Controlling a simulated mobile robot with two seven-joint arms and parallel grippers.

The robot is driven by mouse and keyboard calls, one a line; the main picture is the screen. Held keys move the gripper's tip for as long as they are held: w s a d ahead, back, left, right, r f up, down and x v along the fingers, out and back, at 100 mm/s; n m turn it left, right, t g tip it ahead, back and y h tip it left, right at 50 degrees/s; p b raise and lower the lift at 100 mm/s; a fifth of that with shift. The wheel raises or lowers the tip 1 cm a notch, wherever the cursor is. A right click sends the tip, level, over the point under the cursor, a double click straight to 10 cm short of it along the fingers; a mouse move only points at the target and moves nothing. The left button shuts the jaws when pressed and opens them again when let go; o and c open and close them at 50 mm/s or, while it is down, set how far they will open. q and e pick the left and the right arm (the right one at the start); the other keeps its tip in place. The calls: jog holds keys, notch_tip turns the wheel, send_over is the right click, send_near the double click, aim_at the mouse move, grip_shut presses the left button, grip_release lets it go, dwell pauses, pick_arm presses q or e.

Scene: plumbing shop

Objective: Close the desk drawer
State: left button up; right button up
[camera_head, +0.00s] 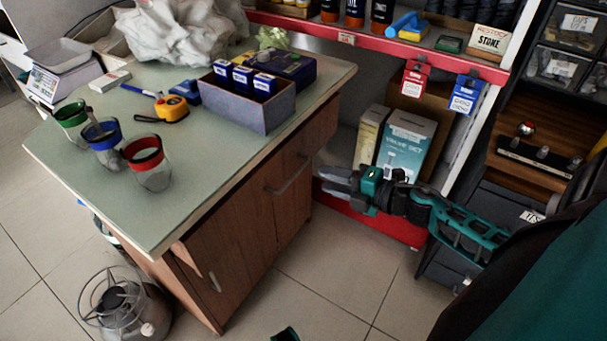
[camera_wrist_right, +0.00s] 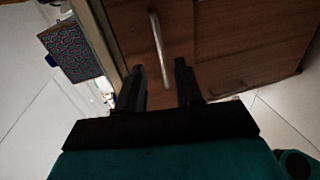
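The wooden desk (camera_head: 245,225) stands at left centre in the head view, with a pale green top. Its drawer front (camera_head: 312,130) is under the top's right edge and seems to stand out slightly from the cabinet; how far is hard to tell. The metal drawer handle (camera_head: 289,177) is on this front, and it shows in the right wrist view (camera_wrist_right: 158,48). My right gripper (camera_head: 328,180) is to the right of the handle, pointing at the desk. In the wrist view its fingers (camera_wrist_right: 162,82) are apart and empty, with the handle ahead.
A blue-grey box (camera_head: 250,107), cups and a tape measure (camera_head: 171,107) are on the desktop. A red-edged shelf (camera_head: 380,45) with boxes is behind my right gripper. A round metal heater-like object (camera_head: 125,303) is on the floor. Tiled floor is clear in front.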

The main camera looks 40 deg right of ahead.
jog(key=b+x, duration=0.1)
jog(key=x, duration=0.6)
jog(key=shift+w, duration=0.25)
jog(key=shift+a, duration=0.1)
jog(key=shift+c, duration=0.3)
grip_shut()
dwell(0.8)
